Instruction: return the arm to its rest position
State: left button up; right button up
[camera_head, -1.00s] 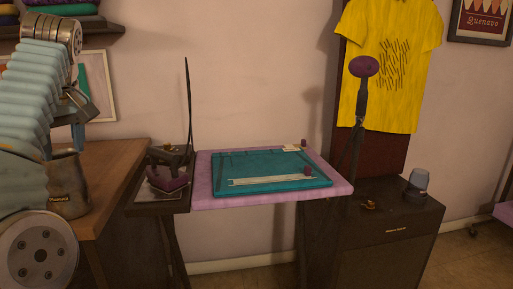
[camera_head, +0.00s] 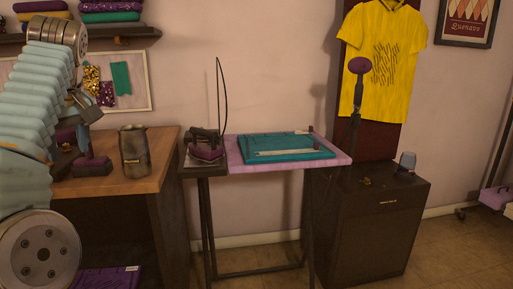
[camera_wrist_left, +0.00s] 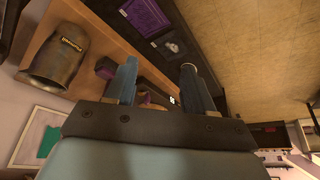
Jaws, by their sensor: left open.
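My left arm (camera_head: 48,90) comes in from the left, bent, with pale ribbed sleeves. Its left gripper (camera_head: 82,132) hangs near the left end of a wooden table and is partly hidden by the arm. In the left wrist view the gripper (camera_wrist_left: 160,82) shows two blue-grey fingers set apart, with nothing held between them. My right gripper is in neither view.
A metal pitcher (camera_head: 133,152) and a purple-topped object (camera_head: 92,166) stand on the wooden table (camera_head: 150,180). An ironing table (camera_head: 290,166) with a teal mat (camera_head: 262,155) and a dark cabinet (camera_head: 375,230) stand to the right. Floor shows at lower right.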

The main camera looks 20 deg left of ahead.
pick_arm(q)
jog(key=w+d+f+m+h, duration=0.1)
jog(key=w+d+f+m, duration=0.25)
jog(key=w+f, duration=0.65)
jog(key=w+d+f+m, duration=0.3)
jog(key=w+f+m, duration=0.1)
jog(key=w+f, duration=0.65)
jog(key=w+d+f+m+t+h, duration=0.1)
jog(key=w+d+f+m+h, duration=0.1)
jog(key=d+f, duration=0.6)
jog(key=w+d+f+m+h, duration=0.1)
jog(key=w+d+f+m, duration=0.3)
jog(key=f, duration=0.9)
jog(key=s+d+f+h, duration=0.2)
jog(key=s+d+f, duration=0.4)
jog(key=d+f, duration=0.25)
jog(key=s+d+f+h, duration=0.2)
jog(key=s+d+f, duration=0.4)
jog(key=f, duration=0.4)
jog(key=s+d+f+g, duration=0.1)
jog(key=s+d+f, duration=0.3)
jog(key=s, duration=0.5)
jog(key=s+d+f, duration=0.4)
jog(key=s+d, duration=0.1)
jog(key=s, duration=0.5)
jog(key=shift+f+g+h, duration=0.2)
jog(key=shift+g+h, duration=0.1)
jog(key=shift+g, duration=0.1)
jog(key=shift+n, duration=0.25)
